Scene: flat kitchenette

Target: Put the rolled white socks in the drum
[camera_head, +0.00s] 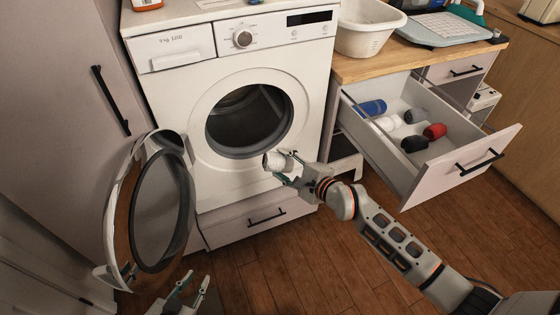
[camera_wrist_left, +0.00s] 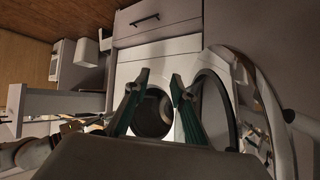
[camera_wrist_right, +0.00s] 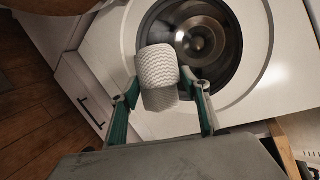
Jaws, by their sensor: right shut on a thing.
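The rolled white socks (camera_head: 275,161) are held in my right gripper (camera_head: 285,171), in front of the washing machine's lower door rim. In the right wrist view the roll (camera_wrist_right: 158,78) sits between the two fingers of the gripper (camera_wrist_right: 164,94), with the drum opening behind it. The drum (camera_head: 248,118) is open and dark inside; no laundry is visible in it. The round door (camera_head: 160,210) is swung wide open to the left. My left gripper (camera_head: 187,287) is low at the bottom of the head view, empty, its fingers apart; the left wrist view shows the same gap (camera_wrist_left: 159,85).
An open drawer (camera_head: 440,170) at the right holds several rolled socks: blue, white, dark and red (camera_head: 434,131). A white basin (camera_head: 364,28) stands on the wooden counter. A tall cabinet (camera_head: 60,110) is at the left. The floor before the machine is clear.

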